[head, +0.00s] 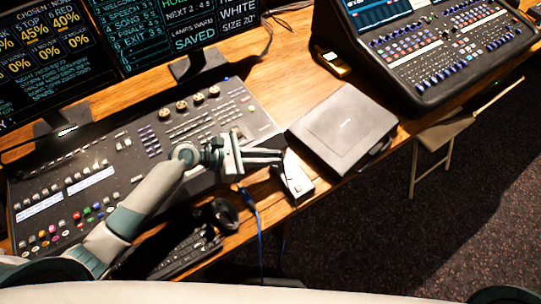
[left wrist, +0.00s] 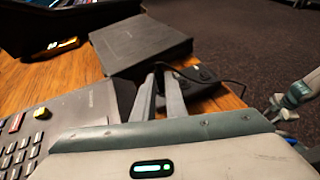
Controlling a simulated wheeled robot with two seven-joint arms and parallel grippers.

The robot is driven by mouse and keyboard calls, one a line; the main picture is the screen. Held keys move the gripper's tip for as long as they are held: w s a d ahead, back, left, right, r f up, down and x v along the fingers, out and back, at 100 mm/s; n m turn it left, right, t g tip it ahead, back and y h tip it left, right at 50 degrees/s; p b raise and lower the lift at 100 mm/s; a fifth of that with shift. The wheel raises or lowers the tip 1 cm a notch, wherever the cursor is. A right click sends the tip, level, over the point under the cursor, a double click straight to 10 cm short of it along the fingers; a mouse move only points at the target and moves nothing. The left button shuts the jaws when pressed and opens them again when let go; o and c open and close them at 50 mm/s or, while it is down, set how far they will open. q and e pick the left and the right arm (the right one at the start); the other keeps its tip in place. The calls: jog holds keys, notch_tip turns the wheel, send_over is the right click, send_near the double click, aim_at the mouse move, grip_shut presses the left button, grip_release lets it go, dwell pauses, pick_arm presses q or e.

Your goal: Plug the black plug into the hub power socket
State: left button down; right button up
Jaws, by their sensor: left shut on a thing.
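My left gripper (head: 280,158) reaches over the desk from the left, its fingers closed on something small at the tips. The left wrist view shows the fingers (left wrist: 165,84) close together, with a thin black cable running from near their tips to the right. The held piece, seemingly the black plug, is mostly hidden. A small light-and-dark block (head: 297,174), possibly the hub, lies just beyond the fingertips; in the wrist view a dark block (left wrist: 203,76) is there. I cannot make out its power socket. My right gripper (left wrist: 277,106) shows small at the wrist view's right edge; its opening is unclear.
A closed black laptop-like box (head: 345,125) lies just beyond the block. A lighting console (head: 130,155) is under my left arm. A blue cable (head: 258,225) hangs over the desk's front edge. A mixing console (head: 430,50) stands at right, with a folding chair (head: 440,135) beyond the edge.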

pick_arm(q)
jog(key=shift+f, duration=0.2)
jog(key=c, duration=1.7)
grip_release()
jog(key=b+v, duration=0.4)
jog(key=v, duration=1.2)
jog(key=shift+a+f+b, duration=0.1)
jog(key=shift+b, duration=0.2)
jog(key=shift+s+a+r, duration=0.25)
jog(key=shift+a+r, duration=0.05)
jog(key=shift+a, duration=0.2)
